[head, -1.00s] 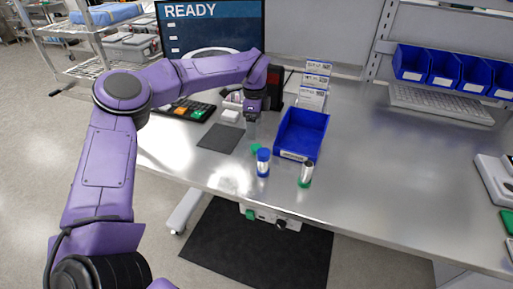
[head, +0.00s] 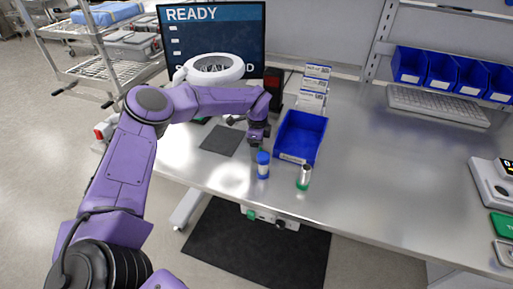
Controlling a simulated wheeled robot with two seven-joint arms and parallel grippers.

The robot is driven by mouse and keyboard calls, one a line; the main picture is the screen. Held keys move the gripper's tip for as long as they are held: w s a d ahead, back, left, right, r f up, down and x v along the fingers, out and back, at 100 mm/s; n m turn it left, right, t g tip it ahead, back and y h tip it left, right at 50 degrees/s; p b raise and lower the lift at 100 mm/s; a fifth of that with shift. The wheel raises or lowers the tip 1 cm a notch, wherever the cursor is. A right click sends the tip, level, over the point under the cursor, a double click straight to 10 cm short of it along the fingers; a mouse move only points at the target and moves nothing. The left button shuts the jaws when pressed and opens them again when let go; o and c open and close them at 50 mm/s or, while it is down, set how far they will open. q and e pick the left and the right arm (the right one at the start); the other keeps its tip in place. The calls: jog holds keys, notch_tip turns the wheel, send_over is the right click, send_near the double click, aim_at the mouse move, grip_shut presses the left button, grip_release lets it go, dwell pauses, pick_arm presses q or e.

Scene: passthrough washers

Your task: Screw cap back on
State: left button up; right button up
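A small clear bottle with a blue cap (head: 263,158) stands near the front edge of the bench. To its right stands a small container (head: 304,176) with a pale, dark-marked upper part and a green lower end, tilted slightly. My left arm reaches in from the left, and my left gripper (head: 258,140) points down just behind the blue-capped bottle. Its fingertips are too small to tell whether they are open or shut. The spot where a green cap lay is mostly covered by the gripper. My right gripper is out of view.
A blue bin (head: 302,137) stands right of the gripper, with label cards behind it. A dark mat (head: 220,140) lies to the left. A monitor (head: 212,35) stands behind. The bench (head: 390,180) to the right is clear up to a scale at the far right.

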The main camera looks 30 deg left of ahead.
pick_arm(q)
jog(key=c, duration=1.1)
